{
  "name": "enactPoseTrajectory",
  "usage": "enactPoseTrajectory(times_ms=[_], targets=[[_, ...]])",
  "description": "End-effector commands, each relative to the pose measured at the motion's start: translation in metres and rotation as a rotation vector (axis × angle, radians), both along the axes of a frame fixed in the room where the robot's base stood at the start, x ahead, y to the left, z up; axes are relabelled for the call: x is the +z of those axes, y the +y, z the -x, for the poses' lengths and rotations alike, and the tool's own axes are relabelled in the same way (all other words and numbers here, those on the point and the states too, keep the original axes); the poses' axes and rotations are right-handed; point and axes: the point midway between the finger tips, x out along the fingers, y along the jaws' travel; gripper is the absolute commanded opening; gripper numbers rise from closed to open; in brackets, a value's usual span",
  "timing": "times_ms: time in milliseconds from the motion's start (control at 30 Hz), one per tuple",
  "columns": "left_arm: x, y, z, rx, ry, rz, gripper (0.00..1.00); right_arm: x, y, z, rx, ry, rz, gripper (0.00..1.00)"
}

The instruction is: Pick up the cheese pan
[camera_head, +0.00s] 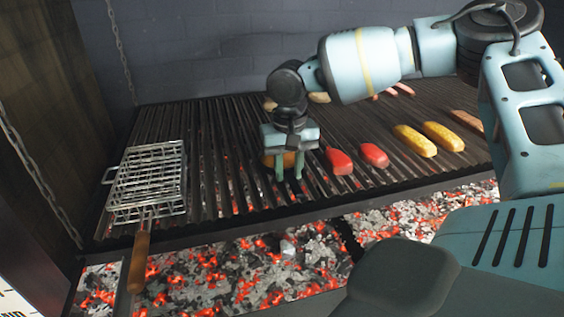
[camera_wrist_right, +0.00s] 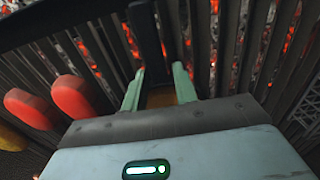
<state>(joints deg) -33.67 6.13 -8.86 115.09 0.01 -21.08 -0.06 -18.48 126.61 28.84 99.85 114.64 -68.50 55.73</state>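My right gripper (camera_head: 289,172) points down at the middle of the grill. Its two pale green fingers stand apart and it looks open; it also shows in the wrist view (camera_wrist_right: 158,85). My left gripper is not in view.
Two red peppers (camera_head: 340,161) lie just right of the gripper, with yellow corn cobs (camera_head: 414,141) farther right. A wire grill basket (camera_head: 147,180) with a wooden handle (camera_head: 139,262) lies at the left. Glowing coals (camera_head: 250,268) lie below the front edge.

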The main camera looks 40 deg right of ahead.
Motion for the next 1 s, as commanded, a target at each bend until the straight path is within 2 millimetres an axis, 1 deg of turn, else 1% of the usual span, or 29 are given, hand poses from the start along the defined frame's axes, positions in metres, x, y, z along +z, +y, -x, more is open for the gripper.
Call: enactPoseTrajectory(times_ms=[33, 200, 533, 633, 767, 1000], targets=[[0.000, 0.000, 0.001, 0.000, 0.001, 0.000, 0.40, 0.000, 0.000, 0.000, 0.000, -0.001, 0.000, 0.21], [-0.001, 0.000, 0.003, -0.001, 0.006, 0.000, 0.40, 0.000, 0.000, 0.000, -0.001, -0.001, 0.000, 0.00], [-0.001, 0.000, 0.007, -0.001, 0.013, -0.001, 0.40, 0.001, 0.000, -0.001, 0.000, -0.004, 0.000, 0.00], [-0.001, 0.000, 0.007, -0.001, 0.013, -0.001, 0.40, 0.005, 0.000, -0.001, 0.000, -0.005, 0.001, 0.00], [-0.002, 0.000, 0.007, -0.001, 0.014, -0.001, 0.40, 0.020, 0.000, -0.002, 0.000, -0.008, 0.001, 0.00], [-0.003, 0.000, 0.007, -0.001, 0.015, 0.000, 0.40, 0.065, 0.000, -0.002, 0.000, -0.009, 0.002, 0.00]])
